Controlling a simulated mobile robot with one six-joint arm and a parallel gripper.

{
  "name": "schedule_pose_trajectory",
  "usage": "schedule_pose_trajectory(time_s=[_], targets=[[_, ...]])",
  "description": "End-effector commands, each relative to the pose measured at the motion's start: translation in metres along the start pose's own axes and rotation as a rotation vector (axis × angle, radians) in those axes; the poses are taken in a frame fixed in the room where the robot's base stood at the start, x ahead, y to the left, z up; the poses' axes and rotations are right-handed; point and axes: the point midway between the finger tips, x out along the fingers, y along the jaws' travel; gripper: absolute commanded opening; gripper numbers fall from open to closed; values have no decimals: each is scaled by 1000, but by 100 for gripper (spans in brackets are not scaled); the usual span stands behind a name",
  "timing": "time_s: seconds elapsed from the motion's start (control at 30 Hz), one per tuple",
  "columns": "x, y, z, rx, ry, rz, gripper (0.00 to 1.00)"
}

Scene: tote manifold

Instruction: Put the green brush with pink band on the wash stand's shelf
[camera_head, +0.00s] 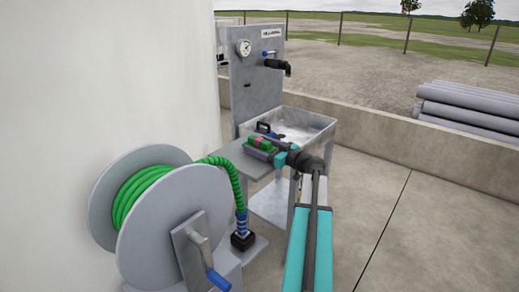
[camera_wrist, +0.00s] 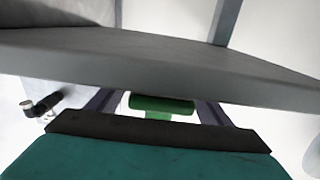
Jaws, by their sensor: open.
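The green brush (camera_head: 268,146) with a pink band is at the wash stand's grey side shelf (camera_head: 243,163), near its back edge by the basin. Whether it rests on the shelf or is slightly above it, I cannot tell. My gripper (camera_head: 262,152) reaches in from the right at the brush, with its jaws open. In the wrist view, part of the green brush (camera_wrist: 160,104) shows between the two spread fingers. A grey slab edge (camera_wrist: 160,62) crosses that view and hides the fingertips and the rest of the brush. The pink band does not show there.
The wash stand's basin (camera_head: 318,124) is behind the gripper, with a blue-and-black item (camera_head: 265,128) near its left corner. A back panel (camera_head: 256,80) carries a gauge and tap. A hose reel (camera_head: 165,225) with green hose stands at front left. Open floor lies right.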

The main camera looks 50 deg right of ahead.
Motion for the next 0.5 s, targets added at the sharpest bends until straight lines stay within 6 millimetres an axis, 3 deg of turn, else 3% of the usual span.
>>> schedule_pose_trajectory(time_s=[0.2,0.5], targets=[[0,0,0,0,0,0,71],[0,0,0,0,1,0,22]])
